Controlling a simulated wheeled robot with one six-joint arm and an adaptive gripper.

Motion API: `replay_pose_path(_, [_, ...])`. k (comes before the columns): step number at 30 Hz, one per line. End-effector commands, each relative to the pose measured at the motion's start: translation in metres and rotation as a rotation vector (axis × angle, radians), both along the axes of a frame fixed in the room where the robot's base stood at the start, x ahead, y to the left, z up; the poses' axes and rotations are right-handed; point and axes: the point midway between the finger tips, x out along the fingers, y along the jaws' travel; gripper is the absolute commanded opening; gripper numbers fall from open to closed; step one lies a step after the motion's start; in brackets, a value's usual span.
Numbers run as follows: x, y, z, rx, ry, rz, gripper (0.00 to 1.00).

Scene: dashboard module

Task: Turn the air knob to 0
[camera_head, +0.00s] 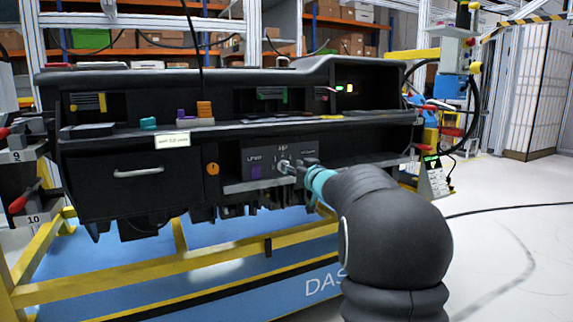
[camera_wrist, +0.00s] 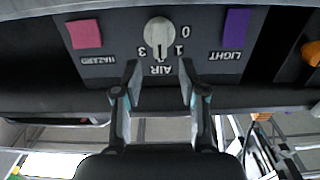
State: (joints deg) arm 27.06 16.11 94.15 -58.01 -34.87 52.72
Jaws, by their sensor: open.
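The air knob (camera_wrist: 158,32) is a pale round dial on the dark control panel (camera_wrist: 115,65), seen upside down in the wrist view. The digits 0, 1 and 3 show around it, with AIR lettered below it in the picture. A dark mark on the knob seems to point down, toward AIR. My gripper (camera_wrist: 160,80) is open, with its two fingers on either side of the AIR lettering, below the knob in the picture. No contact is visible. In the head view my gripper (camera_head: 291,167) is at the panel and partly covers the knob area.
A pink HAZARD button (camera_wrist: 85,34) and a purple LIGHT button (camera_wrist: 236,28) flank the knob. An orange knob (camera_head: 212,169) is farther left on the dashboard (camera_head: 120,200). A yellow frame (camera_head: 180,265) stands below, and a shelf ledge (camera_head: 245,186) runs under the panel.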

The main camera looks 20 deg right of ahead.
Motion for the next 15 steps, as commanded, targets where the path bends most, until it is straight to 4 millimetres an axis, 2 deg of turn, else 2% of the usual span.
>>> replay_pose_path(3, [0.02,0.001,-0.001,0.0,0.001,0.001,0.42])
replay_pose_path(6, [0.032,0.001,0.0,0.0,0.0,0.0,0.42])
replay_pose_path(15, [0.045,0.002,0.0,0.0,0.0,-0.001,0.42])
